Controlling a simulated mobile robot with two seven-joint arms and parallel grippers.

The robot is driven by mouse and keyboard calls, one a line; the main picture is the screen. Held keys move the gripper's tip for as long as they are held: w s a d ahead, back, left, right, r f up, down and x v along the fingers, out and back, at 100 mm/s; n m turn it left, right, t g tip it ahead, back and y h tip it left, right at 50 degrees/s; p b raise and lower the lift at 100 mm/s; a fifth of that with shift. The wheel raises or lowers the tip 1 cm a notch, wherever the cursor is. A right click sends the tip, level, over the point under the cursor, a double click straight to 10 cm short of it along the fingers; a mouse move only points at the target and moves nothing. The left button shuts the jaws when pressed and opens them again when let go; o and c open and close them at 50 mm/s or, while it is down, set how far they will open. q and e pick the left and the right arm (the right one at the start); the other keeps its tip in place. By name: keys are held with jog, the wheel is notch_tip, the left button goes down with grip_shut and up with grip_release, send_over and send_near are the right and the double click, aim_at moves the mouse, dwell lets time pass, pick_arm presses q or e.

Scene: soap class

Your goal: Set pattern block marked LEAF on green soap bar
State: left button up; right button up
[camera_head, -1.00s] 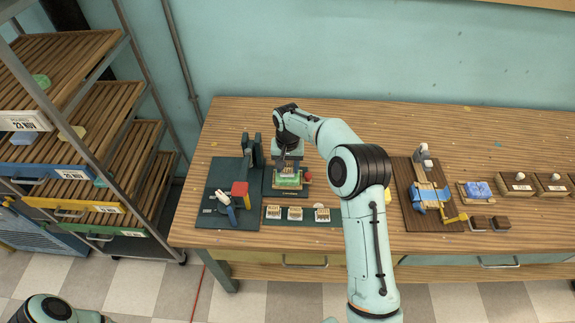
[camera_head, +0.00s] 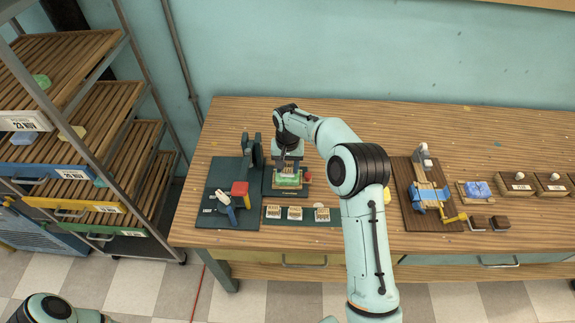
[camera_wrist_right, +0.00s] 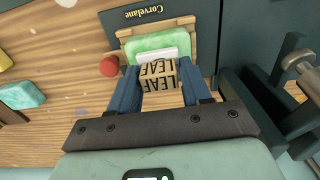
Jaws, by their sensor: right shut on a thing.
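The pattern block marked LEAF (camera_wrist_right: 158,77) is pale wood with dark letters. My right gripper (camera_wrist_right: 160,87) is shut on it, one blue finger on each side. The green soap bar (camera_wrist_right: 160,42) lies just beyond the block in the right wrist view, in a wooden holder; a white strip shows between them. In the head view the green soap bar (camera_head: 287,181) sits on the dark stamping stand, directly below my right gripper (camera_head: 288,167). I cannot tell whether block and soap touch. Only part of my left arm shows at the lower left; its gripper is out of view.
A red knob (camera_wrist_right: 109,66) is beside the soap holder. Several pale blocks (camera_head: 295,213) lie on a dark strip in front of the stand.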

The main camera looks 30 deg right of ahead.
jog(key=shift+f, duration=0.5)
dwell(0.4)
jog(key=o, duration=1.5)
jog(key=shift+r+p, duration=0.95)
jog(key=shift+r, duration=2.1)
pick_arm(q)
jog(key=w+r, duration=0.2)
jog(key=w, duration=0.1)
jog(key=shift+r, duration=0.25)
jog(key=shift+s, duration=0.2)
pick_arm(e)
jog(key=shift+f, duration=0.1)
